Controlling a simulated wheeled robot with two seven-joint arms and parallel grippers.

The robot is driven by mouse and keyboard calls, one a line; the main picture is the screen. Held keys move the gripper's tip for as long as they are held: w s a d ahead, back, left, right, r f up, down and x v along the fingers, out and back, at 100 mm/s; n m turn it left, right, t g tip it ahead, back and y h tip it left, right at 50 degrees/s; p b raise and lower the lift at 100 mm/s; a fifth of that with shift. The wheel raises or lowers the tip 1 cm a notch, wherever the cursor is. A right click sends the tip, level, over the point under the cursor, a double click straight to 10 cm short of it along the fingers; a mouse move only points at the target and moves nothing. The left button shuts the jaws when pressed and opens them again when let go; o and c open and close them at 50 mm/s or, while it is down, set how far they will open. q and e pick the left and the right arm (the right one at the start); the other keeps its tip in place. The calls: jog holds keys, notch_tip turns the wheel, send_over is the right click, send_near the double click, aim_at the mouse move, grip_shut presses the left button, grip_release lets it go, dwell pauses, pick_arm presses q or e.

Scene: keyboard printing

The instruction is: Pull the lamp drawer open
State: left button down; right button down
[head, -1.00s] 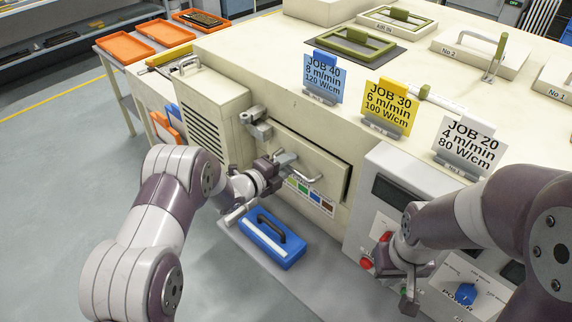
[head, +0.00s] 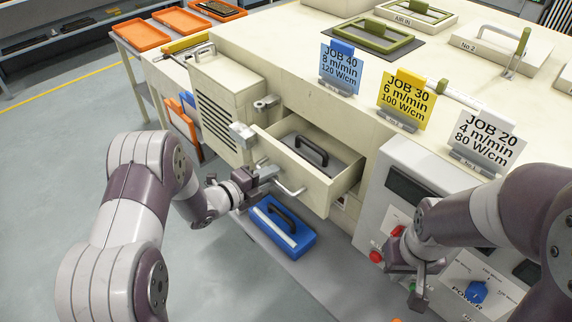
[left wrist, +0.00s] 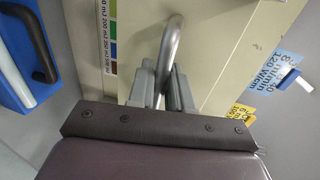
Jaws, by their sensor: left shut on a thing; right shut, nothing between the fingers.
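The lamp drawer (head: 296,182) is a cream drawer in the machine's front and stands partly open. Inside it lies a grey piece with a black handle (head: 305,150). My left gripper (head: 271,176) is shut on the drawer's metal bar handle (head: 291,191), near its left end. In the left wrist view the fingers (left wrist: 161,88) close around the curved bar handle (left wrist: 171,45). My right gripper (head: 411,287) is shut and empty in front of the control panel, beside the power knob (head: 475,292).
A blue case (head: 281,228) with a black handle lies on the grey ledge below the drawer. A metal latch (head: 243,134) sticks out left of the drawer. A red button (head: 376,256) is left of my right gripper.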

pick_arm(q)
jog(key=shift+f+v, duration=0.2)
jog(key=shift+v, duration=0.75)
jog(key=shift+f+v, duration=0.2)
jog(key=shift+v, duration=0.75)
jog(key=shift+f+v, duration=0.2)
jog(key=shift+v, duration=0.75)
jog(key=shift+a, duration=0.15)
jog(key=c, duration=1.2)
grip_release()
jog(key=shift+s+a, duration=0.1)
jog(key=b+v, duration=0.2)
jog(key=v, duration=1)
jog(key=shift+s+a, duration=0.15)
jog(key=shift+a, duration=0.05)
